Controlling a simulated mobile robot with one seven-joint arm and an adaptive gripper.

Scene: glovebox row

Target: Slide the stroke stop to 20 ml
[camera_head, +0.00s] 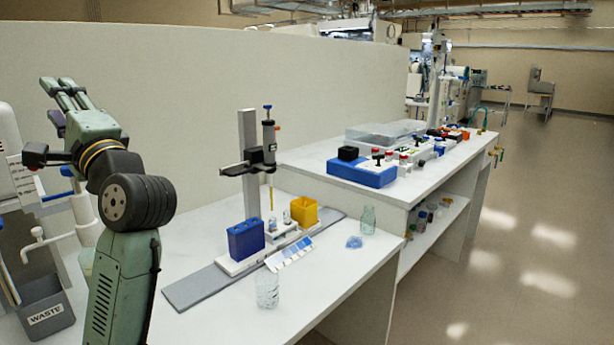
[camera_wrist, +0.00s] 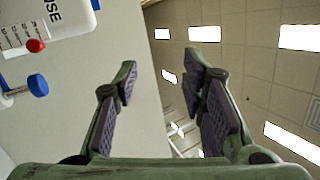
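The dispenser (camera_wrist: 60,14) is a white device with part of the lettering "NSE" at the upper left of the wrist view. It has a printed scale (camera_wrist: 14,34). The stroke stop, with a red round knob (camera_wrist: 36,46), sits beside the scale; its exact reading is too small to tell. A blue knob (camera_wrist: 38,85) is just below. In the head view the dispenser body (camera_head: 8,165) is cut off at the left edge. My gripper (camera_wrist: 160,75) is open and empty, apart from the knob, its fingers pointing up; it also shows in the head view (camera_head: 58,84).
A grey waste bin (camera_head: 45,314) stands below the dispenser. A pipette stand (camera_head: 250,165), a blue box (camera_head: 245,240), a yellow box (camera_head: 304,212) and glass jars (camera_head: 267,290) are on the bench to the right. A pale partition (camera_head: 215,100) runs behind.

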